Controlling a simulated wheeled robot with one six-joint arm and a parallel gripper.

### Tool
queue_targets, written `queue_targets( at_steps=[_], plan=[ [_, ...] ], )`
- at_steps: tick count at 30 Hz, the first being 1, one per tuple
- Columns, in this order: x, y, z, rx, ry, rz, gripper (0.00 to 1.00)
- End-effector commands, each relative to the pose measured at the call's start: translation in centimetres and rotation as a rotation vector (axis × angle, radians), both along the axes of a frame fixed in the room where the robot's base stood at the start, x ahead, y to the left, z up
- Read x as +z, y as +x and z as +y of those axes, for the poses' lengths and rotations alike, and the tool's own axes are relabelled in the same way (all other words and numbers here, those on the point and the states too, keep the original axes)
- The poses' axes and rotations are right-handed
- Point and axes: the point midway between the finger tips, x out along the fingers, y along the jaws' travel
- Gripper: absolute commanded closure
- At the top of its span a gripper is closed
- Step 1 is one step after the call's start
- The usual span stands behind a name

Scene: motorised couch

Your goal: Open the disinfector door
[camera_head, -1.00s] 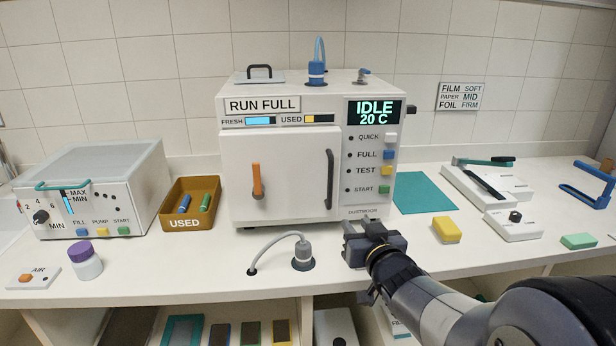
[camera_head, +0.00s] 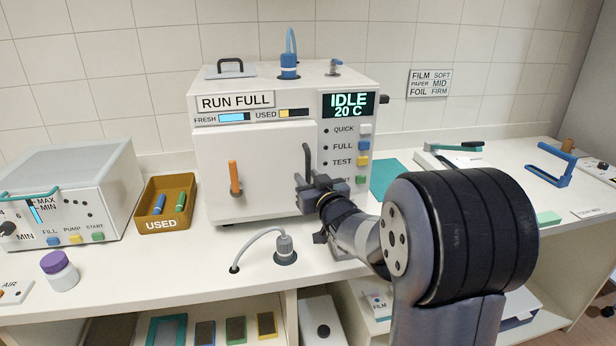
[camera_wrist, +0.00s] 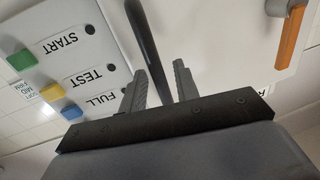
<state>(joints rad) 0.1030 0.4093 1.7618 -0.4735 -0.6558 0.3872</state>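The disinfector (camera_head: 212,88) is a white box on the counter with an "IDLE 20 C" display. Its white door (camera_head: 262,165) is closed. An orange lever (camera_head: 234,178) stands upright on the door's left part and shows at the upper right of the wrist view (camera_wrist: 291,38). The dark vertical door handle (camera_head: 307,160) is on the door's right side; my arm hides its lower part. My gripper (camera_head: 303,186) is at the handle's lower part. In the wrist view my gripper's fingers (camera_wrist: 160,82) are apart, with the handle bar (camera_wrist: 148,50) running between them, and gaps show beside it.
Buttons beside the handle are close to my gripper. A grey hose with a fitting (camera_head: 285,248) stands on the counter in front of the door. A brown "USED" bin (camera_head: 165,224) and a tank unit (camera_head: 95,180) are to the left.

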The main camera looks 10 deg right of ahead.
Motion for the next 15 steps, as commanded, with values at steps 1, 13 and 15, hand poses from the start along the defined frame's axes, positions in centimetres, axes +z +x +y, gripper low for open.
queue_targets(
  at_steps=[1, 13, 15],
  plan=[
    [0.00, 0.28, 0.07, 0.000, 0.000, 0.001, 0.70],
    [-0.02, 0.55, 0.12, 0.000, 0.000, 0.000, 0.75],
    [-0.02, 0.54, 0.12, 0.000, 0.000, 0.000, 0.81]
  ],
)
